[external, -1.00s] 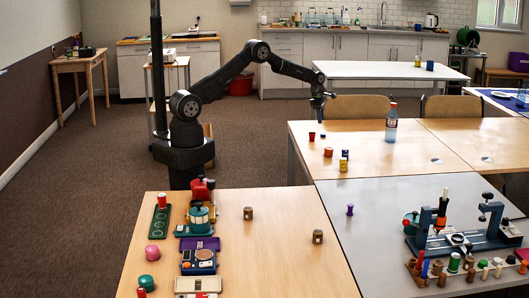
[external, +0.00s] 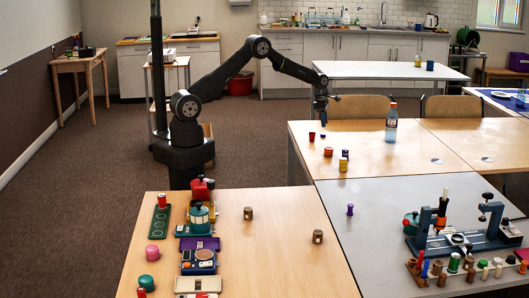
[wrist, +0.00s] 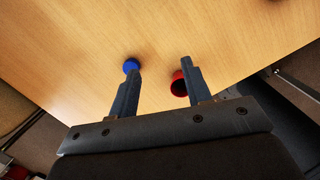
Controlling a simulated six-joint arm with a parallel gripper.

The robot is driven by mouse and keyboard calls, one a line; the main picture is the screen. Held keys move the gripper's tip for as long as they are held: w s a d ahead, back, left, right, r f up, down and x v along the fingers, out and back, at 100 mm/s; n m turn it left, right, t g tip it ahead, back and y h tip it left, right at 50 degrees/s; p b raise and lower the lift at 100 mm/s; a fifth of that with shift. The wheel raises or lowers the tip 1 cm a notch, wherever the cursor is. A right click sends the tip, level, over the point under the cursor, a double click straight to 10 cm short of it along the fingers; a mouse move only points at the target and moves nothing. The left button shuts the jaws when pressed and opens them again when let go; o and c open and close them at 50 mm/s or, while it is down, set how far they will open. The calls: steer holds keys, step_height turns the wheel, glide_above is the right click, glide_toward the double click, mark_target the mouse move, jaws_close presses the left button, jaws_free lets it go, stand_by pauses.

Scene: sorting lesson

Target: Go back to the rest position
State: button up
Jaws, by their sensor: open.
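My gripper (external: 322,117) hangs at the end of my outstretched arm, over the far left part of the wooden table (external: 375,136). In the wrist view my gripper (wrist: 156,88) has its two fingers apart, with bare tabletop between the tips. Nothing is held. A red cup-like piece (wrist: 179,84) shows just by the right finger and is partly covered by it. A blue round piece (wrist: 131,65) shows by the tip of the left finger. In the external view a red piece (external: 312,136) stands on the table below and left of my gripper.
Red (external: 328,152) and yellow (external: 344,154) pieces stand nearby on the table. A bottle (external: 391,123) stands to the right of my gripper. A nearer wooden table (external: 270,270) bears several coloured pots and trays. Tools stand on the grey table (external: 370,250). Open floor lies behind my arm.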

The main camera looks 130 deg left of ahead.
steer(key=w+d+r, duration=0.5)
steer(key=r, duration=0.4)
steer(key=w+d+m, duration=0.2)
steer(key=w+d, duration=0.6)
steer(key=d, duration=0.3)
steer(key=w+d+m, duration=0.2)
steer(key=w+d, duration=0.6)
steer(key=d, duration=0.3)
steer(key=w+d+m+h, duration=0.1)
steer(key=w+d+m, duration=0.1)
steer(key=w+d, duration=0.6)
steer(key=d, duration=0.3)
steer(key=shift+w+d+f, duration=0.15)
steer(key=shift+w+d, duration=0.15)
steer(key=shift+d, duration=0.1)
steer(key=shift+a, duration=0.1)
steer(key=s+a+n, duration=0.1)
steer(key=s+a, duration=0.3)
steer(key=a, duration=0.5)
steer(key=s+a+n, duration=0.1)
steer(key=s+a, duration=0.4)
steer(key=a, duration=0.4)
steer(key=shift+s+a+n, duration=0.3)
steer(key=shift+a+n, duration=0.05)
steer(key=shift+n, duration=0.05)
steer(key=shift+d+f, duration=0.1)
